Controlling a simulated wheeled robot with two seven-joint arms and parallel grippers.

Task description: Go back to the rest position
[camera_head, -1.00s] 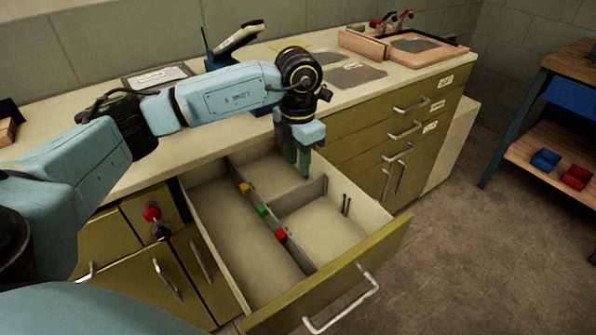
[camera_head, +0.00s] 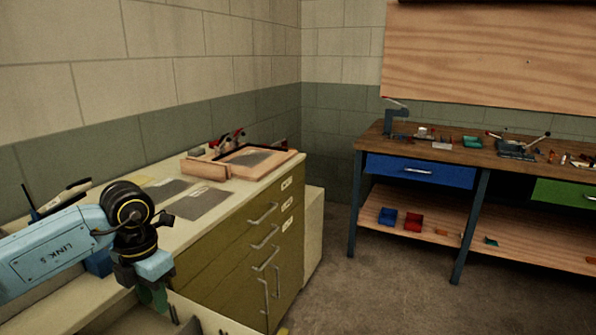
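My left arm comes in from the left in the head view. Its gripper (camera_head: 155,294) points down over the open drawer (camera_head: 195,312) at the bottom edge of the picture. The green fingers show only in part, and I cannot tell whether they are apart or together. No held object is visible at them. My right gripper is not in view.
The olive cabinet (camera_head: 238,262) carries a pale counter with grey sheets (camera_head: 198,203) and a wooden frame (camera_head: 258,162). A wooden workbench (camera_head: 455,152) with a blue drawer (camera_head: 420,171) stands at right. Its lower shelf holds a blue bin (camera_head: 387,217) and a red bin (camera_head: 413,222). Floor between is clear.

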